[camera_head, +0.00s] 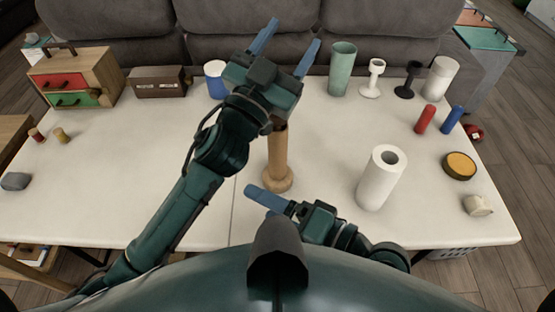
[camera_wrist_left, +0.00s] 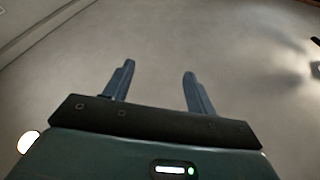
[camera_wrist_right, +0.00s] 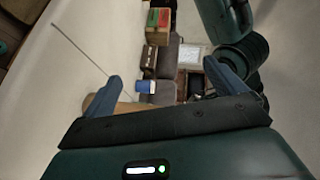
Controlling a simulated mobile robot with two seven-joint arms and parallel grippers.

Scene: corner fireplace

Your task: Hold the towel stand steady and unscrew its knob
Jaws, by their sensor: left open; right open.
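The towel stand (camera_head: 277,160) is a light wooden post on a round base, upright on the white table. Its top, where the knob would be, is hidden behind my left gripper and wrist in the head view. My left gripper (camera_head: 296,32) is open and empty above it, fingers pointing up and away; in the left wrist view (camera_wrist_left: 158,66) only a blank pale surface lies past the fingers. My right gripper (camera_head: 254,193) is low, in front of the stand's base, with one finger showing. In the right wrist view (camera_wrist_right: 162,70) it is open, and part of the wooden stand (camera_wrist_right: 132,106) shows near the left finger.
A white paper roll (camera_head: 382,180) stands to the right. A small drawer chest (camera_head: 75,80) stands back left. The table's left-middle is mostly clear.

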